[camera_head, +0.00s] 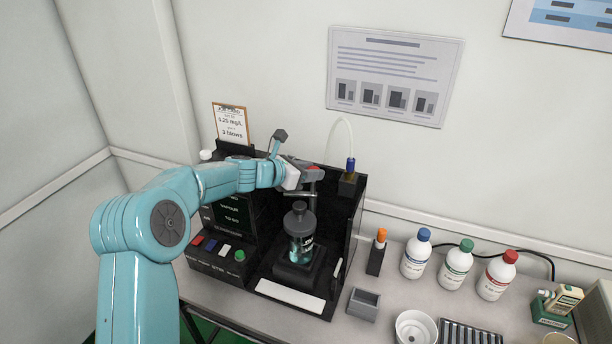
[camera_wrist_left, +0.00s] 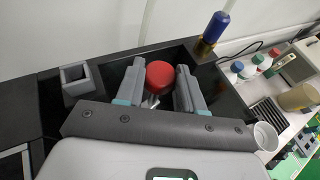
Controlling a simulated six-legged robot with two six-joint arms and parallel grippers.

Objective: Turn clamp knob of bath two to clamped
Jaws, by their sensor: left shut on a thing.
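The red clamp knob (camera_head: 314,168) sits at the top of the black bath unit (camera_head: 346,222), above a dark-capped glass bottle (camera_head: 300,236) with bluish liquid. My left gripper (camera_head: 308,174) reaches it from the left and hides most of it in the head view. In the left wrist view, the round red knob (camera_wrist_left: 159,74) lies between the two grey fingers of my left gripper (camera_wrist_left: 160,82), which is shut on it. The knob's pointer or clamp marking cannot be made out. My right gripper is not in view.
A blue-topped probe (camera_head: 350,166) with a pale tube stands at the unit's back right corner. An orange-capped item (camera_head: 380,240) and several capped bottles (camera_head: 416,256) stand on the bench to the right. A control panel with coloured buttons (camera_head: 222,250) is at the left.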

